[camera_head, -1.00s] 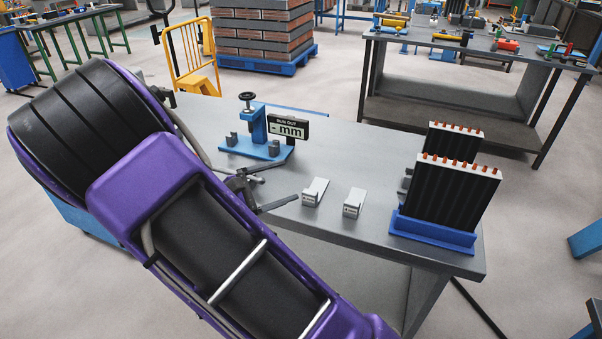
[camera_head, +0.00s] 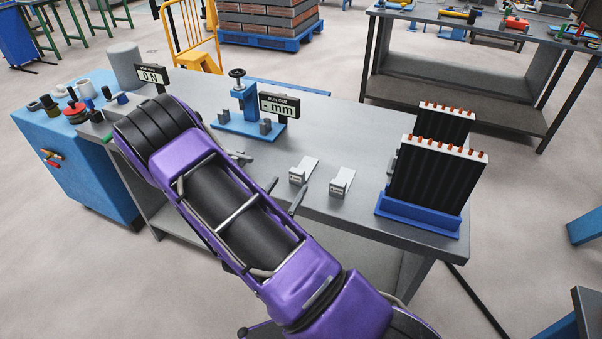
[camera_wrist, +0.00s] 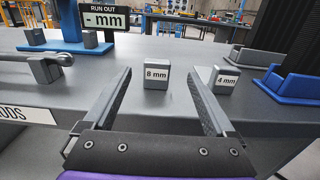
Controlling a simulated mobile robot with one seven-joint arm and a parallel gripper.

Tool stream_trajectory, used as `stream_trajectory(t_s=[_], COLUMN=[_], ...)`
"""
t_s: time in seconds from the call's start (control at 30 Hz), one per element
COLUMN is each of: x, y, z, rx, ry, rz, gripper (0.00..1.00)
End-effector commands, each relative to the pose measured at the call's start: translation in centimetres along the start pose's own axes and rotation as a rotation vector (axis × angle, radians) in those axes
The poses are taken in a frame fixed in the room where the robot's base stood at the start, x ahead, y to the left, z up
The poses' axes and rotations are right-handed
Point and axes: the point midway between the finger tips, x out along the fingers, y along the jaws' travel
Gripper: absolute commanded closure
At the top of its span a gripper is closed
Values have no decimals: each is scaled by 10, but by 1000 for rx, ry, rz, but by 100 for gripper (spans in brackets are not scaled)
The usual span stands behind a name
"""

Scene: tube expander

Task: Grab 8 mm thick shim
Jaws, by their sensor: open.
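The 8 mm shim is a grey block with a white "8 mm" label, standing on the grey workbench (camera_head: 330,118). It is in the middle of the wrist view (camera_wrist: 157,75) and on the bench in the head view (camera_head: 304,170). The 4 mm shim (camera_wrist: 223,80) stands to its right, also in the head view (camera_head: 342,181). My gripper (camera_wrist: 160,90) is open and empty. Its fingers point toward the 8 mm shim, which appears between them, beyond the gripper body. I cannot tell whether the tips have reached its sides. The 4 mm shim is outside the right finger.
A blue run-out gauge (camera_head: 246,122) with a display (camera_head: 280,104) stands behind the shims. A blue-based rack (camera_head: 420,213) with a finned block is at the right. A metal rod (camera_wrist: 30,69) lies left of the left finger. Bench between shims and gauge is clear.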

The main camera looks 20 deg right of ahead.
Motion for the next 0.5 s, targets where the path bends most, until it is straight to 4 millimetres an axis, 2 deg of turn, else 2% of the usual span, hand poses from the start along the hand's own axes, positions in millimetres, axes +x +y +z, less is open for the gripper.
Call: stream_trajectory(t_s=[0.1,0.37,0.5], x=[20,38,60], y=[0,0,3], z=[0,-2,-5], rx=[0,0,1], ry=[-1,0,-2], rz=[-2,-2,-4], gripper=[10,10,10])
